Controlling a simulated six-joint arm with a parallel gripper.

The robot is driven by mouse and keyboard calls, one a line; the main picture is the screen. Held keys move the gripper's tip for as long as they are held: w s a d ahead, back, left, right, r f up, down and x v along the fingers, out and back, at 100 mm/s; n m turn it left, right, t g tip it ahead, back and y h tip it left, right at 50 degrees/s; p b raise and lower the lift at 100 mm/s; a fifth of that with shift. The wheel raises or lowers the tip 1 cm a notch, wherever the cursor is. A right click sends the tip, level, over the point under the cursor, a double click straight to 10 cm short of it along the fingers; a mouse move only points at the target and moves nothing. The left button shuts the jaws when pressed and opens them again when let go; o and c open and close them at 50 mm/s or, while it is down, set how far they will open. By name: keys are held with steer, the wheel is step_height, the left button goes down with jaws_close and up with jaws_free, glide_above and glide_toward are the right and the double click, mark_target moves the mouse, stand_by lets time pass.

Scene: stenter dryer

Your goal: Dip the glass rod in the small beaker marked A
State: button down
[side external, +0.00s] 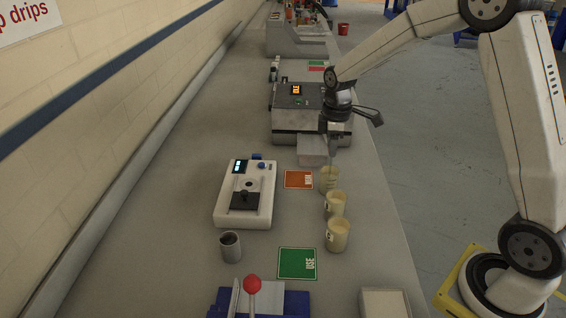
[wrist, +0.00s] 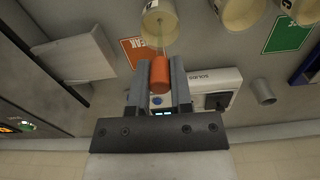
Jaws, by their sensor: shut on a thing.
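My gripper (wrist: 160,80) is shut on the orange handle (wrist: 160,75) of the glass rod. The thin clear rod (wrist: 161,44) runs from the handle towards the farthest beaker (wrist: 159,20). In the side view my gripper (side external: 333,132) points down above this beaker (side external: 329,180), which holds a pale liquid. The rod's lower end lines up with the beaker's mouth; I cannot tell how deep it reaches. A middle beaker (side external: 335,206) and a near beaker (side external: 337,237) stand in a row with it. Their letters are too small to read.
An orange card (side external: 298,180) and a green card (side external: 297,263) lie left of the beakers. A white instrument (side external: 246,195) and a grey cup (side external: 230,247) stand farther left. A grey machine (side external: 290,125) is behind. A red-knobbed lever (side external: 252,285) stands in front.

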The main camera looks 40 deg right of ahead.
steer(key=shift+r, duration=3.45)
steer(key=shift+r, duration=1.45)
steer(key=shift+a, duration=0.1)
